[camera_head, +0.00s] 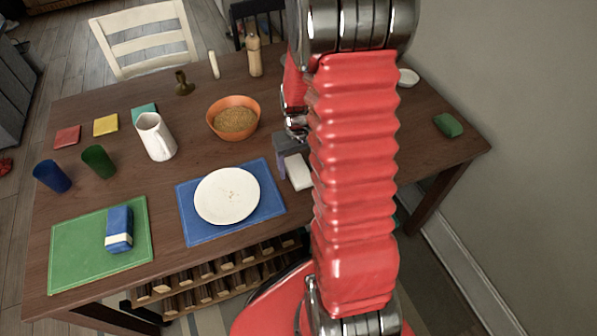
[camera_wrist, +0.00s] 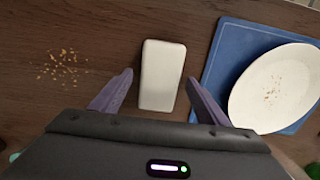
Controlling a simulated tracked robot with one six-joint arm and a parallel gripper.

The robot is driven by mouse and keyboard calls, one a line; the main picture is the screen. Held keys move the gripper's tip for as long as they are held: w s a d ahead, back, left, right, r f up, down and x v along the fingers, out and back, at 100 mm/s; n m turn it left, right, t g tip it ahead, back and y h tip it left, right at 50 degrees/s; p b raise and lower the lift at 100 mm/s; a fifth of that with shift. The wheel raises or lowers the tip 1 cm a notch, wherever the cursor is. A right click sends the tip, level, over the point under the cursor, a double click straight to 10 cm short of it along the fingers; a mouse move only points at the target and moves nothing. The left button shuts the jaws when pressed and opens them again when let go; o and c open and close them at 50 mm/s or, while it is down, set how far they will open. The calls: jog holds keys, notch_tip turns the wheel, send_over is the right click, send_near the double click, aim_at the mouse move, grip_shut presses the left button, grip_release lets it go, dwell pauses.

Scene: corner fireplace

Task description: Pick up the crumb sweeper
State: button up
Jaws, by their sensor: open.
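The crumb sweeper (camera_wrist: 162,74), a white block with rounded corners, lies on the dark wooden table beside the blue placemat. In the wrist view it sits between the two purple fingers of my gripper (camera_wrist: 158,82), with gaps on both sides. The fingers are open and hold nothing. In the head view the white sweeper (camera_head: 298,172) shows beside my gripper (camera_head: 284,160), partly hidden by my gripper and arm.
A white plate (camera_wrist: 275,88) with crumbs lies on the blue placemat (camera_wrist: 222,62) close to the right finger. Loose crumbs (camera_wrist: 62,68) lie left of the sweeper.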

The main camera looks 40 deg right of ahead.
jog(key=shift+f, duration=0.85)
jog(key=c, duration=1.2)
